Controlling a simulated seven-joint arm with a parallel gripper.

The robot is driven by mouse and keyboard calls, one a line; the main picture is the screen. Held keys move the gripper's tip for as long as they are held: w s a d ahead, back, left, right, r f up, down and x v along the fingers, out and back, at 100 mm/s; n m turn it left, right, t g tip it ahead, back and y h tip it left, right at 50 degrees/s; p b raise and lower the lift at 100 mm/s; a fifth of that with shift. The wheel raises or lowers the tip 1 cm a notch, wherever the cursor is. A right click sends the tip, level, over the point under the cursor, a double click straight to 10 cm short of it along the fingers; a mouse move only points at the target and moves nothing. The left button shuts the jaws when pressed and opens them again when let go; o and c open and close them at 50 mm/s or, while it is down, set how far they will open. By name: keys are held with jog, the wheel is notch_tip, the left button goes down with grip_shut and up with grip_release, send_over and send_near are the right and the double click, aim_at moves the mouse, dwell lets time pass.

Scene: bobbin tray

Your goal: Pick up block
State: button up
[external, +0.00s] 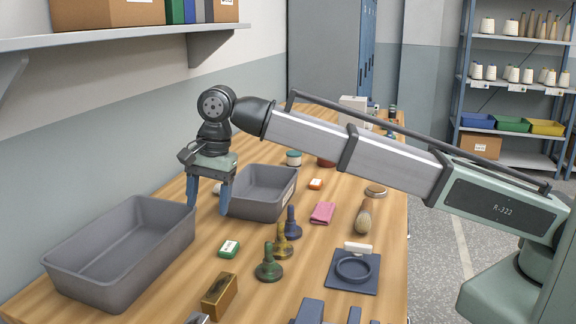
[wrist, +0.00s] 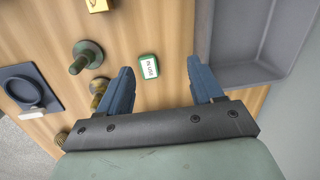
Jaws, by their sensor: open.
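A small green block (external: 229,249) with a white label lies on the wooden table. In the wrist view the green block (wrist: 148,67) sits between the lines of my fingertips, nearer the left one. A brass-coloured block (external: 219,297) lies closer to the external camera; part of it shows at the top of the wrist view (wrist: 97,5). I cannot tell which block is meant. My gripper (external: 208,207) is open and empty, pointing down above the table between the two grey trays. Its fingers also show in the wrist view (wrist: 160,65).
A large grey tray (external: 75,279) stands left and a smaller one (external: 262,210) behind. Green (external: 268,268), brass (external: 282,244) and blue (external: 291,227) knobbed pieces stand right of the green block. A pink cloth (external: 322,213), a brush (external: 363,217) and a dark square plate (external: 342,280) lie farther right.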

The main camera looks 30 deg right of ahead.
jog(key=m+h, duration=0.1)
jog(key=h, duration=0.1)
send_over(219, 287)
jog(key=shift+f, duration=6.95)
jog(key=shift+c, duration=0.4)
grip_shut()
jog(key=shift+r, duration=0.1)
